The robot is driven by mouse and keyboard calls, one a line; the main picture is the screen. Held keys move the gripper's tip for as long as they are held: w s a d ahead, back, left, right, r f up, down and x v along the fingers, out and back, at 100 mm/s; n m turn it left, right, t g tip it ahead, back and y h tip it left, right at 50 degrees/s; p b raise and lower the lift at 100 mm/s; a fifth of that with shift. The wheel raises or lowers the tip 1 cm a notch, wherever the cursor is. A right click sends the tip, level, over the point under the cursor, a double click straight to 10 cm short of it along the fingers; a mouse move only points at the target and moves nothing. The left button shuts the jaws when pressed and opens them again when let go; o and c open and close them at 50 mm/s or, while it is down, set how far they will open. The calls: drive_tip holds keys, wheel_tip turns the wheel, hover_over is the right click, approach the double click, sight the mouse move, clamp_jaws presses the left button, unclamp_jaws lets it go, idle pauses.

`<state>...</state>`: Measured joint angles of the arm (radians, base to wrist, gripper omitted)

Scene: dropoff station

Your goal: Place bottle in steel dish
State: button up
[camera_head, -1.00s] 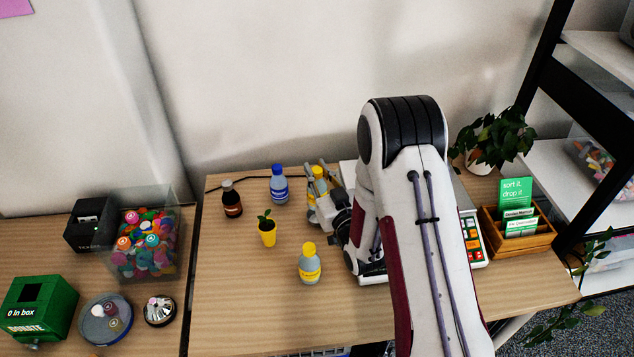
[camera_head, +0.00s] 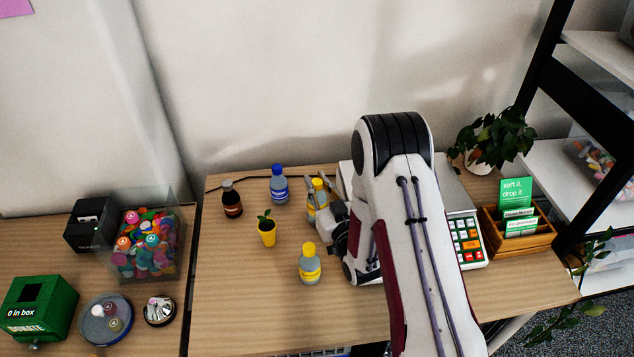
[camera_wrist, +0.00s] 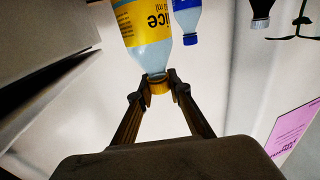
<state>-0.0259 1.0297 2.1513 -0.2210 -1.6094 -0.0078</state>
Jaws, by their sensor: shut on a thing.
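A clear bottle with a yellow cap and yellow label (camera_head: 318,197) is in my gripper (camera_head: 320,184), left of my arm in the head view. In the wrist view the same bottle (camera_wrist: 147,45) appears upside down, and my gripper (camera_wrist: 158,80) is shut around its yellow cap. Whether its base touches the table cannot be told. A second yellow-capped bottle (camera_head: 310,267) stands nearer on the table. A small round metallic dish (camera_head: 160,311) with small things in it lies at the lower left. A scale with a grey plate (camera_head: 452,180) is partly hidden behind my arm.
A blue-capped bottle (camera_head: 279,186), a brown bottle (camera_head: 231,200) and a yellow plant pot (camera_head: 267,235) stand left of my gripper. A wooden card box (camera_head: 525,240) is at the right.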

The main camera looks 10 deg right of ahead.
drive_tip(key=shift+f, duration=0.3)
drive_tip(key=o, duration=0.8)
drive_tip(key=shift+r, duration=0.1)
drive_tip(key=shift+r, duration=0.35)
drive_tip(key=v, duration=1.2)
drive_tip(key=shift+w, duration=0.1)
